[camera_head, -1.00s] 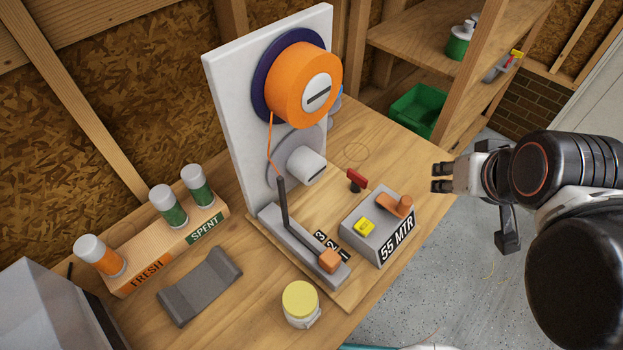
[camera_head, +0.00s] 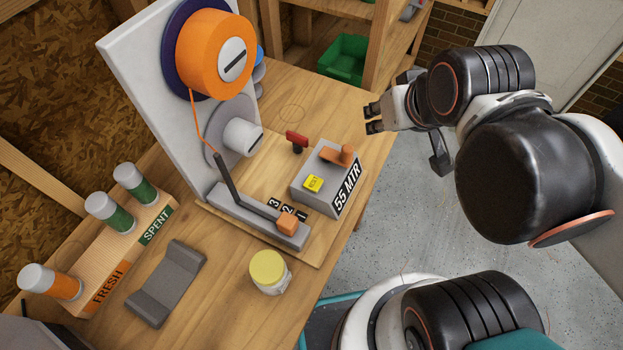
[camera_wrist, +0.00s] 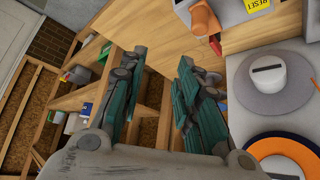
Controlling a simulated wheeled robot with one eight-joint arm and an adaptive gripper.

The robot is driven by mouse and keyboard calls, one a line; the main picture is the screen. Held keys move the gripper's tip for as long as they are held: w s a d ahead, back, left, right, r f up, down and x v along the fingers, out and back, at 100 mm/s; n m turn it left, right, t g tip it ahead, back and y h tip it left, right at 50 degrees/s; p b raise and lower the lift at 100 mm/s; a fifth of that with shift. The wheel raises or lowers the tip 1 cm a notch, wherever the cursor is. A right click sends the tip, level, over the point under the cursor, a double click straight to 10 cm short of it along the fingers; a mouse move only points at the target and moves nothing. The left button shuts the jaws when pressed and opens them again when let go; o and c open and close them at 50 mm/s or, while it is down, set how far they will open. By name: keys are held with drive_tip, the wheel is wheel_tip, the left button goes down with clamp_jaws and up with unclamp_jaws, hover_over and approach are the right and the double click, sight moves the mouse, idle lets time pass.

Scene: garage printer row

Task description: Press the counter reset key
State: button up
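The yellow reset key (camera_head: 313,183) sits on top of the grey counter box (camera_head: 322,192), whose front label reads "55 MTR". An orange knob (camera_head: 338,154) is on the same box. In the wrist view the yellow key (camera_wrist: 257,5) shows at the top right edge, marked RESET. My gripper (camera_head: 374,117) is to the right of and beyond the box, over the table's right edge, apart from the key. In the wrist view its two fingers (camera_wrist: 158,95) are spread with nothing between them.
A white upright panel (camera_head: 135,85) carries an orange spool (camera_head: 205,55). A dark lever with an orange end (camera_head: 287,222) is left of the box. A yellow-lidded jar (camera_head: 268,268) stands in front. A red-topped post (camera_head: 297,140) stands behind the box.

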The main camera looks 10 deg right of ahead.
drive_tip(key=shift+c, duration=0.6)
clamp_jaws()
idle(0.8)
